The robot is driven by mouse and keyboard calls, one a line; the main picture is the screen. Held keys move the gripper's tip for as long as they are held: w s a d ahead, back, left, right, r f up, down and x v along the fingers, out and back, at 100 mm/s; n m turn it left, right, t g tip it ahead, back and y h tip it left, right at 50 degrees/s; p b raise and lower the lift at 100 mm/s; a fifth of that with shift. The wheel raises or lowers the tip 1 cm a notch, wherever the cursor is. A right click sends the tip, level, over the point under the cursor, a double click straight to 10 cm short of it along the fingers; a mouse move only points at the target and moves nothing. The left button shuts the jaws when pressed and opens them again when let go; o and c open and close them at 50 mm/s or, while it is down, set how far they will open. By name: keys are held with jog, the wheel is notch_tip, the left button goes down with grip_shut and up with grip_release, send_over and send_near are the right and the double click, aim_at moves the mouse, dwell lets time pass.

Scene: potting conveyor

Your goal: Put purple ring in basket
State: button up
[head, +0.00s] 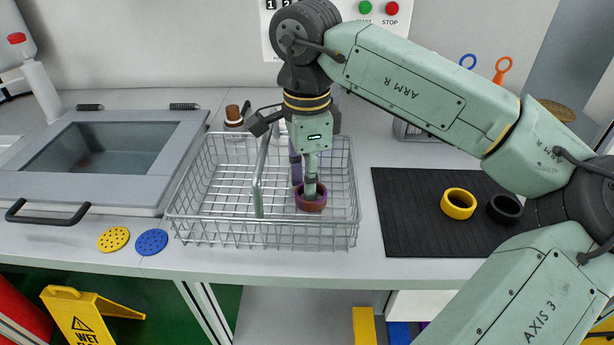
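The purple ring (311,204), brownish purple on its outside, is inside the wire basket (204,242), in the right half. It lies flat at or close to the basket floor; I cannot tell if it touches it. My gripper (311,190) points straight down into the basket, right of the basket's upright handle (258,190). A fingertip reaches into the ring's opening, and the ring's front wall shows in front of it. The fingers are seen nearly edge-on, so their gap and any hold on the ring are hidden.
A black mat (408,215) at the right holds a yellow ring (458,203) and a black ring (504,209). A yellow disc (113,239) and a blue disc (151,242) lie left of the basket. A lidded grey box (102,150) stands farther left. Several items stand behind the basket.

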notch_tip(320, 180, up, 12)
jog(key=shift+r, duration=0.2)
dwell(0.4)
